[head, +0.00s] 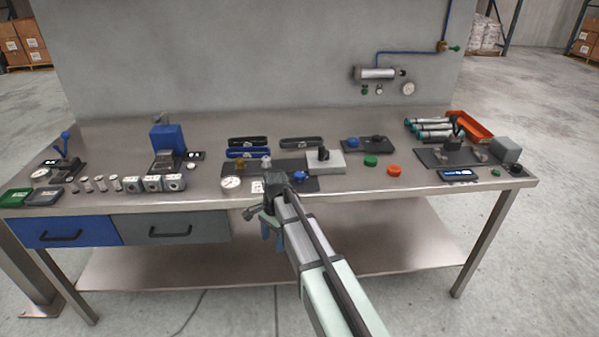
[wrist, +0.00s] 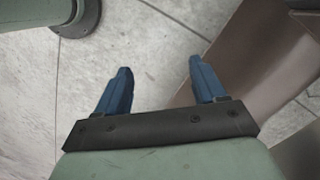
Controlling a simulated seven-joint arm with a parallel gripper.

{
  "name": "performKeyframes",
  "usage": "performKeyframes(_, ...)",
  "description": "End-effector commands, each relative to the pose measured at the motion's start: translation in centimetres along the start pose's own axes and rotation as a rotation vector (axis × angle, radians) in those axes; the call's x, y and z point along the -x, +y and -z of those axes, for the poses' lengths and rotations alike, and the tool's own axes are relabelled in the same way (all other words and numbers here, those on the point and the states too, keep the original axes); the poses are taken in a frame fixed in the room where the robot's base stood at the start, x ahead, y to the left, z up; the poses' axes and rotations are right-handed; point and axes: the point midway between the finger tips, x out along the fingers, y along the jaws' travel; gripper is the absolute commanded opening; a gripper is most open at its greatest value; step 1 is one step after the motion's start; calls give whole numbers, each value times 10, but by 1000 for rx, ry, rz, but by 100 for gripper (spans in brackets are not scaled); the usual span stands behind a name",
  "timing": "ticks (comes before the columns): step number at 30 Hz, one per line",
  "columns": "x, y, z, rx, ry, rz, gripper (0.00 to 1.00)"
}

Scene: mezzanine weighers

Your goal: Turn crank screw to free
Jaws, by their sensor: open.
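I cannot tell for certain which part is the crank screw. My arm covers part of this plate. My gripper (head: 271,232) is at the bench's front edge, its blue fingers pointing down below the top's level. In the wrist view, my gripper (wrist: 163,78) is open and empty, over bare concrete floor with a metal surface to the right.
A right-hand fixture (head: 448,157) has a dark lever beside an orange tray (head: 470,126) and green-capped cylinders. A blue press (head: 167,140) and several metal blocks stand left. Green (head: 371,161) and orange (head: 394,170) buttons sit right of centre. A blue drawer (head: 65,232) hangs below.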

Motion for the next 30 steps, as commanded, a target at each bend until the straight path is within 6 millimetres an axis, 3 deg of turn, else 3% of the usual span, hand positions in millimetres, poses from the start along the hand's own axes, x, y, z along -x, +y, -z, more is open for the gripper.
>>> performKeyframes(1, 21, -12, -5, -19, 4, 15, 70)
performKeyframes(4, 58, -28, -10, -66, 11, 39, 70)
performKeyframes(8, 113, -49, 3, -135, 29, 67, 70)
performKeyframes(12, 184, -68, 55, -223, 71, 91, 70)
performKeyframes(18, 261, -70, 121, -316, 125, 108, 70)
performKeyframes(24, 294, -65, 148, -358, 149, 113, 70)
performKeyframes(30, 283, -64, 152, -363, 151, 113, 70)
